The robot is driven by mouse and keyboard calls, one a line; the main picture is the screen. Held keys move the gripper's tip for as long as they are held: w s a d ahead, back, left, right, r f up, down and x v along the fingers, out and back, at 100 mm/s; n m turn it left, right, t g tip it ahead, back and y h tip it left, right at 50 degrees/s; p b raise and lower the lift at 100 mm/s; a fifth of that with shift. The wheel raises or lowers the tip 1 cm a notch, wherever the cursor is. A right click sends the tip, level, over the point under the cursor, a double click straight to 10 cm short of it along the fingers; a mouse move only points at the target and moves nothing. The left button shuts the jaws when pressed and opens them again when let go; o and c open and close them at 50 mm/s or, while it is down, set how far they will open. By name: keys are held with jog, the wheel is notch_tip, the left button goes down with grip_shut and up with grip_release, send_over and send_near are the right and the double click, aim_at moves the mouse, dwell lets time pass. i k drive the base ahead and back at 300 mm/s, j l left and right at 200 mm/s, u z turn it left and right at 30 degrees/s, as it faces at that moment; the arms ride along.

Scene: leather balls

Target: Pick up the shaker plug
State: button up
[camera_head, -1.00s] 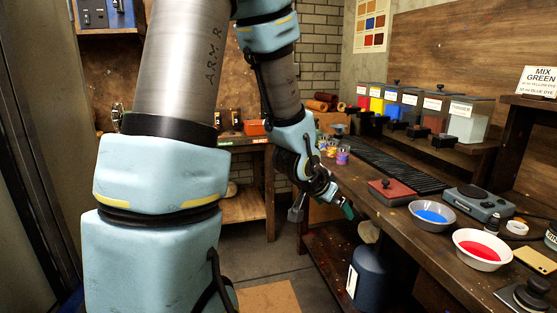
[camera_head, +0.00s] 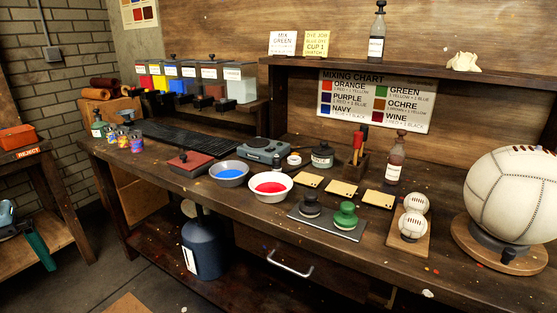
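I cannot tell for sure which piece is the shaker plug. A small dark upright piece (camera_head: 277,163) stands behind the red bowl, next to a small white round piece (camera_head: 294,160). A dark lidded jar (camera_head: 322,155) stands just right of these.
The bench (camera_head: 240,208) holds a blue bowl (camera_head: 229,173), a red bowl (camera_head: 270,186), stampers on a plate (camera_head: 328,222), small balls on a board (camera_head: 414,217) and a big white ball (camera_head: 515,200). Bottles (camera_head: 396,158) stand near the back. A blue canister (camera_head: 203,247) is below.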

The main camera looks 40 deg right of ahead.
aim_at(276, 166)
jog(key=i+l+z, duration=0.1)
jog(key=i+z, duration=0.6)
jog(key=i, duration=0.15)
jog(key=i+j+z, duration=0.15)
jog(key=i+z, duration=0.25)
